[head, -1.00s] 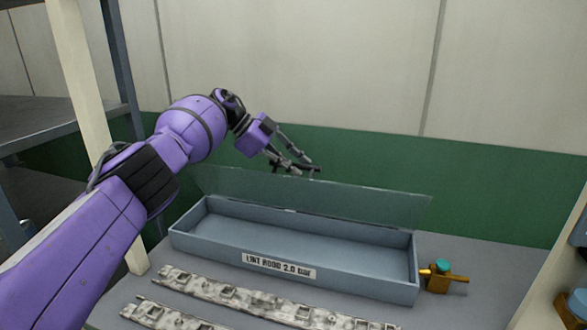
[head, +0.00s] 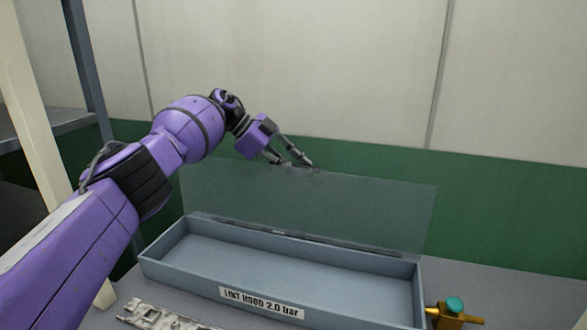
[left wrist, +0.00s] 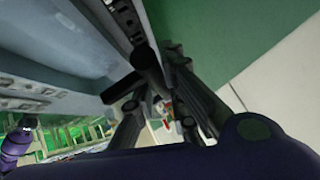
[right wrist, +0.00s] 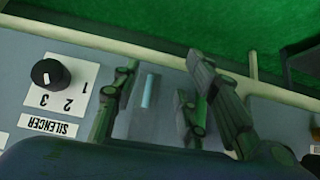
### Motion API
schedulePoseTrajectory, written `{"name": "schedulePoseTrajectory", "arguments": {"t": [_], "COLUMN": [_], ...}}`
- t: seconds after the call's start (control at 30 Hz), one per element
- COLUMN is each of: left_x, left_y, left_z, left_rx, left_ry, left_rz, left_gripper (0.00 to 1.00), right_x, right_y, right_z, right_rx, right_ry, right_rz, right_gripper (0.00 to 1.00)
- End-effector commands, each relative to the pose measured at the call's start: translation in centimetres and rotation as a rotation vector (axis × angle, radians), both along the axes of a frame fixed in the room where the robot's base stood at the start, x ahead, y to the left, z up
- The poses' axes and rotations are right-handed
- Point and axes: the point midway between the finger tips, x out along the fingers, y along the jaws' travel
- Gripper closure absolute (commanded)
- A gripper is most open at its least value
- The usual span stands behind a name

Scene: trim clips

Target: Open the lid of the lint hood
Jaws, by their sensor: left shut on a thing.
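The lint hood (head: 180,268) is a long blue-grey open-topped box with a "LINT HOOD 2.0 bar" label on its front. Its clear lid (head: 350,205) stands raised along the back edge, so the inside of the box shows and looks empty. My left gripper (head: 302,165) is at the lid's top edge, left of its middle, and shut on the lid's dark handle. In the left wrist view a dark bar (left wrist: 148,68) lies at the fingertips, partly hidden by the fingers. My right gripper (right wrist: 165,95) shows only in the right wrist view, fingers apart over a grey panel.
A brass valve with a teal cap (head: 455,306) stands at the hood's right end. A grey patterned strip (head: 160,315) lies in front. A green and cream wall (head: 500,195) is close behind the lid. A black silencer dial (right wrist: 48,73) is near my right gripper.

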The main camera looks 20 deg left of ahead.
Motion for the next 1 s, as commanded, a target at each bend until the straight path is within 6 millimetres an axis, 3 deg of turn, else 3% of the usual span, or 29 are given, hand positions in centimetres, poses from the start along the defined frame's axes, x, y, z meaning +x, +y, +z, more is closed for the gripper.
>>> {"name": "schedulePoseTrajectory", "arguments": {"t": [0.63,0.67,0.77,1.0], "left_x": [0.1,0.2,0.2,0.2], "left_y": [-0.1,-0.1,-0.1,-0.1], "left_z": [-0.2,-0.2,-0.2,-0.2], "left_rx": [0.001,0.001,0.0,0.001], "left_ry": [-0.002,-0.002,-0.002,-0.001], "left_rz": [-0.005,-0.005,-0.004,-0.002], "left_gripper": [1.0,0.85,0.71,0.69], "right_x": [-1.4,-1.4,-1.3,-0.6], "right_y": [-0.3,-0.3,-0.3,-0.1], "right_z": [-0.8,-0.8,-0.8,-0.7], "right_rx": [-0.004,-0.004,-0.004,-0.003], "right_ry": [0.027,0.027,0.025,0.015], "right_rz": [-0.005,-0.005,-0.005,-0.002], "right_gripper": [0.6,0.6,0.6,0.6]}}
